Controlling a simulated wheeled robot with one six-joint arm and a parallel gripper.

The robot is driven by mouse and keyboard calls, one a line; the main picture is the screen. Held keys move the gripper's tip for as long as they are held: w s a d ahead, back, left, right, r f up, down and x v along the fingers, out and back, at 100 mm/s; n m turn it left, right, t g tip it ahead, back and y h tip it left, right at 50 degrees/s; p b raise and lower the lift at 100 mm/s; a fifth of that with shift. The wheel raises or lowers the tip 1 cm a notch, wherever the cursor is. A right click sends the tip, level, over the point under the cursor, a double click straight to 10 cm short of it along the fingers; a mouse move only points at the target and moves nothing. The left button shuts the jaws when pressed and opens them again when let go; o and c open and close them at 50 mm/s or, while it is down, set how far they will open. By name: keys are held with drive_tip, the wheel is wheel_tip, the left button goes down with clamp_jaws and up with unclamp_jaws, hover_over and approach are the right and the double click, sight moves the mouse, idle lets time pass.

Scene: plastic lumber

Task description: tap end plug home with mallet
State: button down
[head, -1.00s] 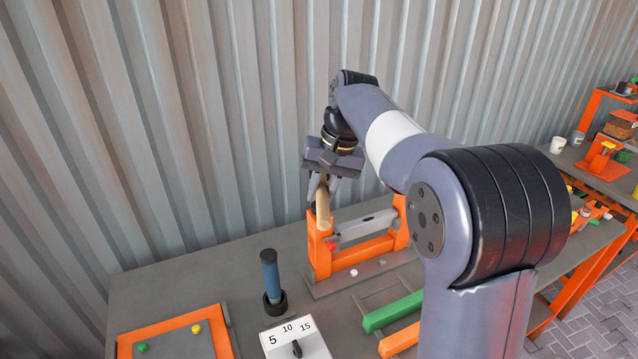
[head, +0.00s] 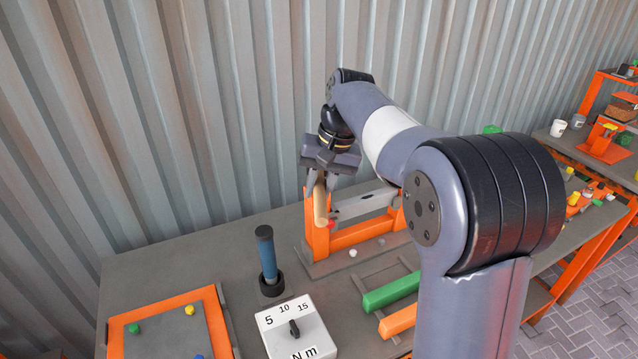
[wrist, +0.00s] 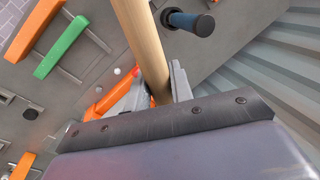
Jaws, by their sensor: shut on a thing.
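My gripper (head: 318,186) is shut on the pale wooden handle (head: 320,207) of the mallet, at the left post of the orange fixture (head: 318,243). The handle also fills the upper middle of the wrist view (wrist: 145,45). The mallet's head is not clearly visible in either view. A grey lumber piece (head: 368,206) lies in the fixture. A small red part, perhaps the end plug (head: 332,226), shows near its left end, close to the handle. I cannot tell whether the mallet touches it or how far in it sits.
A blue-handled tool (head: 266,252) stands upright in a dark holder left of the fixture. In front are a dial box (head: 296,330), an orange-framed tray (head: 115,330), and green (head: 391,292) and orange (head: 400,320) bars. A corrugated wall (head: 200,130) stands behind.

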drive_tip(key=shift+f, duration=1.25)
wheel_tip(320, 180, up, 4)
drive_tip(key=p, duration=0.4)
drive_tip(key=shift+r, duration=0.1)
drive_tip(key=shift+f, duration=0.25)
